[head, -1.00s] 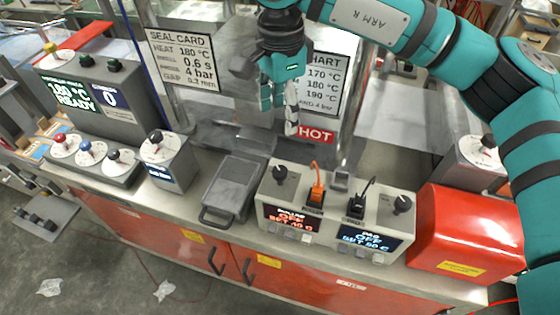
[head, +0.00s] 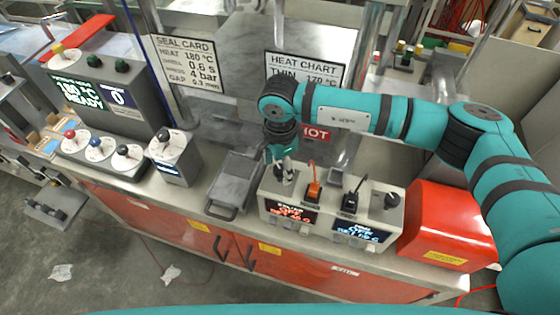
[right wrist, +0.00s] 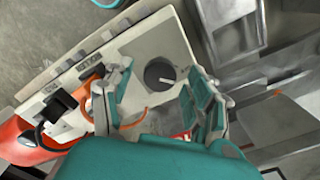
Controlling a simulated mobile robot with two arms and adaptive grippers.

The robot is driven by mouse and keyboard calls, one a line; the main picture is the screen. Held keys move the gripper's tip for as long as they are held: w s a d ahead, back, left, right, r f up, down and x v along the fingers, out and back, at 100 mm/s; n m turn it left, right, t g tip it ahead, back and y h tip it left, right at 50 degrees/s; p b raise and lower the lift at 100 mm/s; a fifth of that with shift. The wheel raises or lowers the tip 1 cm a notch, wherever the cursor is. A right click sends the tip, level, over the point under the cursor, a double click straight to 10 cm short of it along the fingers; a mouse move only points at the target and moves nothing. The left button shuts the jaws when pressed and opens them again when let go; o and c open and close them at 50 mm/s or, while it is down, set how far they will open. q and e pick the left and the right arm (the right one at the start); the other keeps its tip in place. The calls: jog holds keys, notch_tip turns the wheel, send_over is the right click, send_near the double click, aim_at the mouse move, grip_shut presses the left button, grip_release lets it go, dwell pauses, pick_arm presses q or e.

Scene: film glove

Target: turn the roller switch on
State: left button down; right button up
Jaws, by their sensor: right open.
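A pale control box (head: 330,220) stands on the bench. Its left display (head: 290,213), label hard to read, shows OFF and a set value; its right display (head: 357,231) also shows OFF. An orange plug or switch (head: 313,192) and a black one (head: 350,202) sit on its top. My right gripper (head: 284,170) points down over the box's left end, fingers open and empty. In the right wrist view, a dark round knob (right wrist: 159,74) shows between the open fingers (right wrist: 160,88); contact cannot be told. My left gripper is out of view.
A red cover (head: 445,225) stands right of the box and a grey hinged plate (head: 237,180) left of it. A HOT sign (head: 318,133) is behind. A sealer console (head: 100,110) with several knobs is farther left.

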jog(key=shift+c, duration=0.3)
jog(key=c, duration=1.1)
jog(key=shift+f+m+b, duration=0.2)
jog(key=shift+m+b, duration=0.1)
jog(key=shift+b, duration=0.45)
jog(key=m+b, duration=0.5)
jog(key=b, duration=0.4)
jog(key=shift+f, duration=0.2)
jog(key=m+b, duration=0.4)
jog(key=b, duration=0.1)
jog(key=m+b, duration=0.4)
jog(key=b, duration=0.1)
jog(key=shift+r+m, duration=0.2)
jog(key=shift+m, duration=0.1)
jog(key=shift+r+m+b, duration=0.2)
jog(key=shift+m+b, duration=1.4)
jog(key=shift+m, duration=0.2)
